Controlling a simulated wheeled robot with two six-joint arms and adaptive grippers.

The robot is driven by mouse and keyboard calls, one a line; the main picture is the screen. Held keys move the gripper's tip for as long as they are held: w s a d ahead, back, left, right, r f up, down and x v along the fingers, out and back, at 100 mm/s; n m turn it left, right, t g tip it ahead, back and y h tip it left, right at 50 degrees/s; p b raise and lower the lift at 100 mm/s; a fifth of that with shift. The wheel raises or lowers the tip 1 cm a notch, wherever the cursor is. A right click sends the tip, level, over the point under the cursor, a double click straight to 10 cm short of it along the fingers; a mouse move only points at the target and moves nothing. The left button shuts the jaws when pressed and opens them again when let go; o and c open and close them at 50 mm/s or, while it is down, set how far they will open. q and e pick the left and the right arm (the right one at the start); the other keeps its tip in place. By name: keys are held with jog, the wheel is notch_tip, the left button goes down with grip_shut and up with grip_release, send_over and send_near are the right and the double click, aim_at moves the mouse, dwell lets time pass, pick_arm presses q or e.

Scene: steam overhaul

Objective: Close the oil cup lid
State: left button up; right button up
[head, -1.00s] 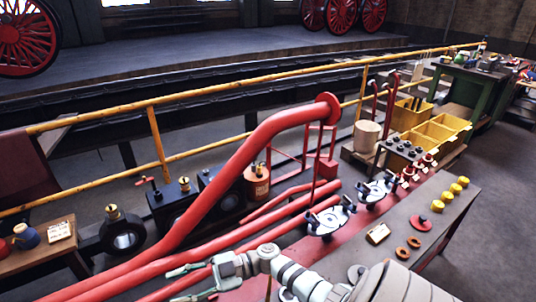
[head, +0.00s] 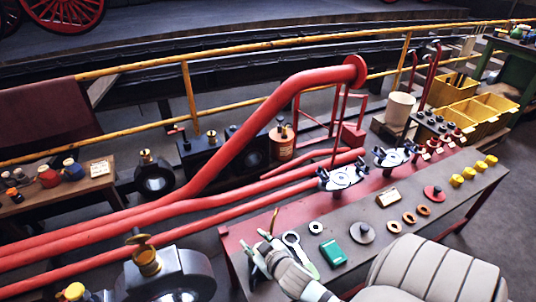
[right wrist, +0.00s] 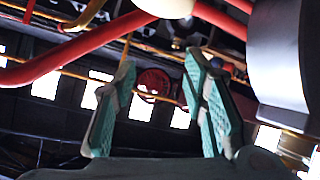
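A brass oil cup (head: 148,264) stands on a black bearing block (head: 190,272) at the lower left of the head view. Its brass lid (head: 139,240) shows at the top and looks raised and tilted off the rim. My right gripper (head: 262,243) is above the near bench, to the right of the cup and apart from it. In the right wrist view its two green-padded fingers (right wrist: 162,105) are spread with nothing between them. My left gripper is not in view.
Red pipes (head: 110,224) run behind the cup and rise to a flange. The red-edged bench (head: 318,262) to the right holds rings, a green box (head: 333,253) and yellow caps (head: 470,172). A wooden side table (head: 50,201) with small jars stands at the left.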

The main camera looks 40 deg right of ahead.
jog(key=shift+s+a+f+g, duration=0.1)
jog(key=shift+s+f+g, duration=0.25)
jog(key=shift+s+f, duration=0.35)
jog(key=shift+s+f+g, duration=0.35)
jog(key=shift+s, duration=0.55)
